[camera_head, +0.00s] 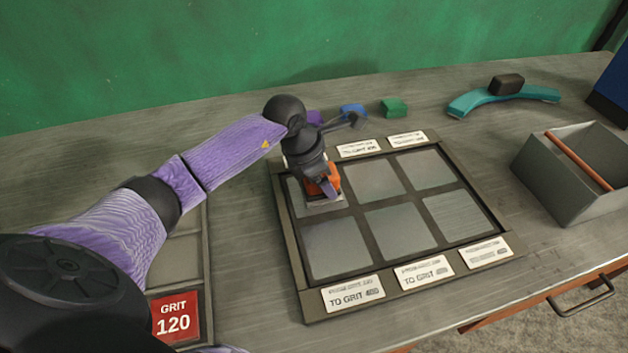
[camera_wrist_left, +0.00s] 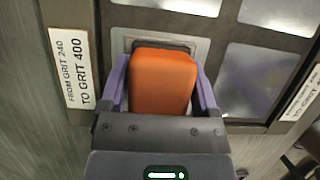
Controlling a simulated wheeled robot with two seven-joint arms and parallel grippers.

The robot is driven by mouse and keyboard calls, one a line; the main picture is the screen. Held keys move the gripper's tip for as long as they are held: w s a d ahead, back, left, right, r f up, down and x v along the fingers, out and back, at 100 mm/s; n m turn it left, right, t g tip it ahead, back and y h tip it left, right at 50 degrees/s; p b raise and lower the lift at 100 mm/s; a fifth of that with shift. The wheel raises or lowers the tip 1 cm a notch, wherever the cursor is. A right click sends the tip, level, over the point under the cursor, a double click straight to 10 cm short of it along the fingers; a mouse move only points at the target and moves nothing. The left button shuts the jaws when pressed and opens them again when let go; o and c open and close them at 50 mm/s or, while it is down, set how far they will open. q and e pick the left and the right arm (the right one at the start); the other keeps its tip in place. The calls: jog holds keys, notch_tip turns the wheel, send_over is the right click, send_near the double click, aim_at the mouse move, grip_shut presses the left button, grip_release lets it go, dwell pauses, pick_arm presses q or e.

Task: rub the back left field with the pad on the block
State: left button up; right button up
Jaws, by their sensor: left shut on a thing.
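My left gripper (camera_head: 322,187) is shut on an orange block (camera_wrist_left: 160,82), with one purple finger on each side of it. The block also shows in the head view (camera_head: 331,178), over the back left field (camera_head: 297,197) of a framed panel (camera_head: 290,262). A dark edge, seemingly the pad (camera_wrist_left: 160,45), shows at the block's far side; the pad's underside is hidden. The block looks down on the field, but I cannot tell how firmly it touches. Most of that field is hidden by the gripper and block. My right gripper is not in view.
The panel has several other grey fields, such as the front left one (camera_head: 337,247), and white grit labels (camera_head: 353,294). A red GRIT 120 card (camera_head: 174,318) lies left. Small blue (camera_head: 353,110) and green (camera_head: 394,107) blocks, a teal arc (camera_head: 505,96) and a grey bin (camera_head: 560,183) stand behind and right.

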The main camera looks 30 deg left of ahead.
pick_arm(q)
jog(key=shift+w+d+f, duration=0.15)
jog(key=shift+w+d, duration=0.15)
jog(key=shift+d, duration=0.05)
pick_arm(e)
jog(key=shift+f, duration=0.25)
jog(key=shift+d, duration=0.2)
pick_arm(q)
jog(key=shift+s+a+p, duration=0.3)
jog(key=shift+s+a, duration=0.05)
jog(key=shift+s, duration=0.1)
jog(key=shift+s+a+p, duration=0.35)
jog(key=shift+s+a, duration=0.5)
jog(key=shift+s, duration=0.1)
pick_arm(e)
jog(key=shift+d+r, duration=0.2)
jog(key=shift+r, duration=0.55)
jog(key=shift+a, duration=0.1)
